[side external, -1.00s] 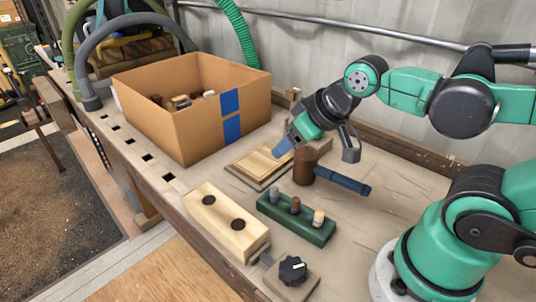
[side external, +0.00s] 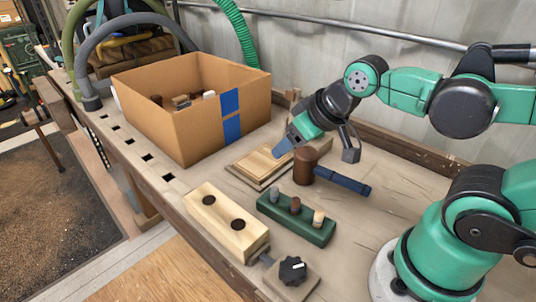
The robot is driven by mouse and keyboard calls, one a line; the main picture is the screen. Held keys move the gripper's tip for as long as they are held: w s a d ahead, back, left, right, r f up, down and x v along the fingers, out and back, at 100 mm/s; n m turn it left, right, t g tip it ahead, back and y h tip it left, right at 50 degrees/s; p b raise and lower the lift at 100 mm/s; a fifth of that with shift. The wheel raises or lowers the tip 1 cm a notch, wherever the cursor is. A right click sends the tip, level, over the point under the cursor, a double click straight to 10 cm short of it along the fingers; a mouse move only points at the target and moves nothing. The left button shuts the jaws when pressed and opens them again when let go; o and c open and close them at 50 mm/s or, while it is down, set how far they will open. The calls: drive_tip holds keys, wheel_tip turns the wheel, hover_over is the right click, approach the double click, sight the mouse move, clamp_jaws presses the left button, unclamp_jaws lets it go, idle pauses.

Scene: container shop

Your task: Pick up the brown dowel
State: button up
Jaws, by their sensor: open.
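A brown dowel (side external: 295,205) stands upright in the middle of a green block (side external: 290,226), between a grey dowel (side external: 275,195) and a pale-topped dowel (side external: 318,218). My gripper (side external: 284,148) is above and behind the block, over the far part of the bench near a flat wooden board. Its blue fingertips point down and left, well apart from the brown dowel. It is open, and I see nothing held in it. The gap between the fingers is hard to see from this side.
A brown mallet head with a blue handle (side external: 343,181) lies between my gripper and the green block. A flat wooden board (side external: 258,165) lies near the cardboard box (side external: 200,145), which holds several small pieces. A pale block with two dark holes (side external: 228,222) and a black knob (side external: 292,270) are in front.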

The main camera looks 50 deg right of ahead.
drive_tip(key=shift+o, duration=0.4)
drive_tip(key=m+g, duration=0.2)
drive_tip(key=g, duration=0.5)
hover_over(296, 199)
wheel_tip(296, 199, down, 5)
drive_tip(key=shift+r, duration=0.2)
drive_tip(key=shift+f, duration=2.7)
clamp_jaws()
